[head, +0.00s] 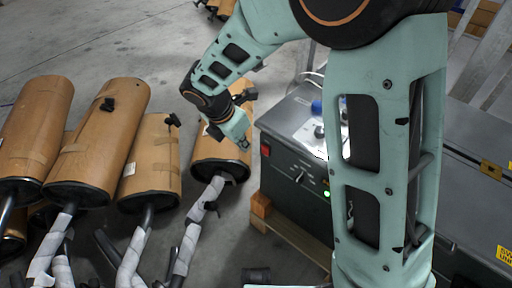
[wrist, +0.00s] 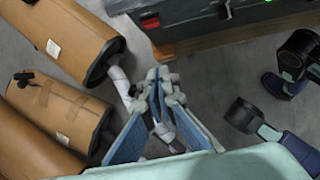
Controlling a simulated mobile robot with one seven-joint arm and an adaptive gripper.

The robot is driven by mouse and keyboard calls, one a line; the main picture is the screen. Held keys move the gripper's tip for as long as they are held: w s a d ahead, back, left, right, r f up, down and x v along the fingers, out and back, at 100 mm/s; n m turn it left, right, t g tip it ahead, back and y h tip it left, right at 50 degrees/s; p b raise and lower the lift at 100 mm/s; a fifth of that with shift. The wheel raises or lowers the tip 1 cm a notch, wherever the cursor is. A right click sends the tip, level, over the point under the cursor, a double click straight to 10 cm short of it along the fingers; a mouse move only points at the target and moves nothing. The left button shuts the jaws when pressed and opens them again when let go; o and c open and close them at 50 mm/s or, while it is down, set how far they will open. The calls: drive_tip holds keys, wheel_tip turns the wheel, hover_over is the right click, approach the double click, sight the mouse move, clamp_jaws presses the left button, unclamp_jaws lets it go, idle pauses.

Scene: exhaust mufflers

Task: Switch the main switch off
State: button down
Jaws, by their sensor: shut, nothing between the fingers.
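A dark control box (head: 283,166) stands right of my gripper in the head view. Its front face carries a red square switch (head: 266,150), a dark rotary knob (head: 299,176) and a lit green lamp (head: 327,194). I cannot tell for sure which control is the main switch. In the wrist view the red switch (wrist: 150,22) and knob (wrist: 224,10) show at the top, and the green lamp is cut by the edge. My gripper (head: 243,143) is shut and empty, left of the box front and apart from it. Its blue-padded fingers (wrist: 156,84) meet below the red switch in the wrist view.
Several brown-wrapped mufflers (head: 104,140) with pipes stand left of the box, one (head: 219,160) close under my gripper. The box rests on a wooden pallet (head: 290,240). Grey floor is free behind the mufflers.

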drive_tip(key=b, duration=0.4)
approach(265, 154)
wheel_tip(265, 154, down, 5)
drive_tip(key=s+a, duration=0.2)
drive_tip(key=s, duration=0.1)
drive_tip(key=w, duration=0.1)
drive_tip(key=w+d, duration=0.1)
drive_tip(key=w+d+r, duration=0.1)
drive_tip(key=shift+w+d+b, duration=0.25)
drive_tip(key=shift+w+b, duration=0.15)
drive_tip(key=shift+w+d+p, duration=0.2)
drive_tip(key=shift+w+p, duration=0.05)
drive_tip(key=shift+p, duration=0.3)
drive_tip(key=shift+r, duration=0.15)
